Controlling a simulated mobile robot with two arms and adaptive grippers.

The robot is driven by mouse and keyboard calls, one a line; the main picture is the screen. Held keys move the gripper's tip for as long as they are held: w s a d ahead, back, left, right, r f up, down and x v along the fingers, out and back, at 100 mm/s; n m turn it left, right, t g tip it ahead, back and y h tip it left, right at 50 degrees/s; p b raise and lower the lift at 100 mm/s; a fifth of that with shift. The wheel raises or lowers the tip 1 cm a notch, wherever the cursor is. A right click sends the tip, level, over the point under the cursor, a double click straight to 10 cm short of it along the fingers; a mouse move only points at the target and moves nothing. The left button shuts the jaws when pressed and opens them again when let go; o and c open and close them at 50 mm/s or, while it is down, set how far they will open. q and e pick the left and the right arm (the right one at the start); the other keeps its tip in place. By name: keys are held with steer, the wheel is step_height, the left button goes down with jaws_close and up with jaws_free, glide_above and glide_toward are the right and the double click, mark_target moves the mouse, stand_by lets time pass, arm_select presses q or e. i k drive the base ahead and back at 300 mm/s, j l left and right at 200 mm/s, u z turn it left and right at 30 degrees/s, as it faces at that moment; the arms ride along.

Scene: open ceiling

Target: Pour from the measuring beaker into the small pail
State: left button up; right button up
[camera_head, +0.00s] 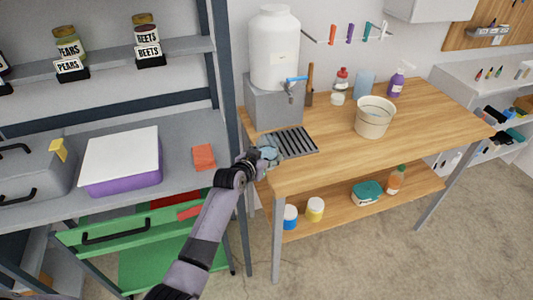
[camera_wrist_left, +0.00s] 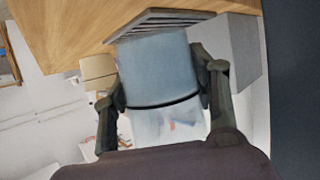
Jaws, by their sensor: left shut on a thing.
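My left gripper (camera_head: 262,160) is at the left front corner of the wooden table, beside the drain grate. It is shut on a translucent bluish vessel (camera_head: 269,150), which looks like the measuring beaker. In the left wrist view the beaker (camera_wrist_left: 158,70) sits between the two fingers, bluish on one part and clear beyond a dark line. I cannot tell its fill level. The small pail (camera_head: 372,122), cream-coloured and open-topped, stands upright on the table to the right, well apart from the beaker. My right gripper is not in view.
A white water dispenser (camera_head: 275,50) with a blue tap stands on a grey block behind the grate (camera_head: 297,142). A blue tumbler (camera_head: 364,84), a red-capped bottle (camera_head: 341,80) and a purple spray bottle (camera_head: 397,82) stand behind the pail. The table (camera_head: 330,155) is clear between grate and pail.

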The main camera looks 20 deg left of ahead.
mark_target(373, 118)
steer(key=k+j, duration=0.15)
steer(key=k, duration=0.25)
steer(key=i+l, duration=0.5)
steer(key=l, duration=0.15)
steer(key=i+l, duration=1.05)
steer(key=l, duration=0.25)
